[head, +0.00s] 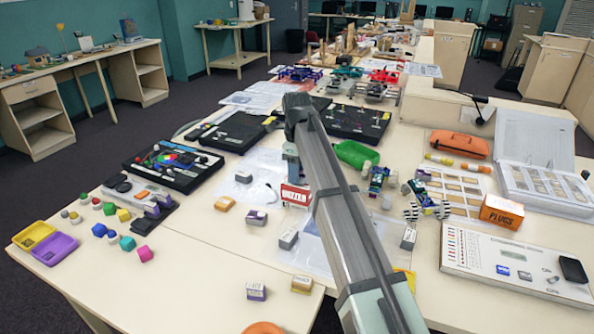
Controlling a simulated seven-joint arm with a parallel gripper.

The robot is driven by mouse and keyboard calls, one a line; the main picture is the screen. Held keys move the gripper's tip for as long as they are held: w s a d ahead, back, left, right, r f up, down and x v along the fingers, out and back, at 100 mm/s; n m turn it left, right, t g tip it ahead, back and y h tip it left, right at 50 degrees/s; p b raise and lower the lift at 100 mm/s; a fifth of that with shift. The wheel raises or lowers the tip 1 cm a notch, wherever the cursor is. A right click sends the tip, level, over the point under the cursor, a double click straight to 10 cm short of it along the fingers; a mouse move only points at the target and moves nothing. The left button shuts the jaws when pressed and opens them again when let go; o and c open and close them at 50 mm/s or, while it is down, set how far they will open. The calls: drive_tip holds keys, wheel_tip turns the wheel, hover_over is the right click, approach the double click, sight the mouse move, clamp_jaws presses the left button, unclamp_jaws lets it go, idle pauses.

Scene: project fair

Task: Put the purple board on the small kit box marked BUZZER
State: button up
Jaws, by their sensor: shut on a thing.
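The small kit box marked BUZZER (294,196) is red and white and stands on the near table, in the middle of the head view. My gripper (291,174) points down just above or behind this box. My arm covers part of this area. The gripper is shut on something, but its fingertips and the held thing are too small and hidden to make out. I cannot pick out the purple board for certain. I cannot tell whether anything touches the box top.
Several small labelled boxes (257,217) stand around the BUZZER box. A black case (172,163) with parts lies to the left, and an orange PLUGS box (501,212) to the right. Purple (55,249) and yellow (33,235) trays sit at the left edge.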

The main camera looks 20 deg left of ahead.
drive_tip(key=o, duration=1)
drive_tip(key=shift+f, duration=0.1)
drive_tip(key=shift+o, duration=0.2)
wheel_tip(320, 180, up, 12)
drive_tip(key=shift+o, duration=0.5)
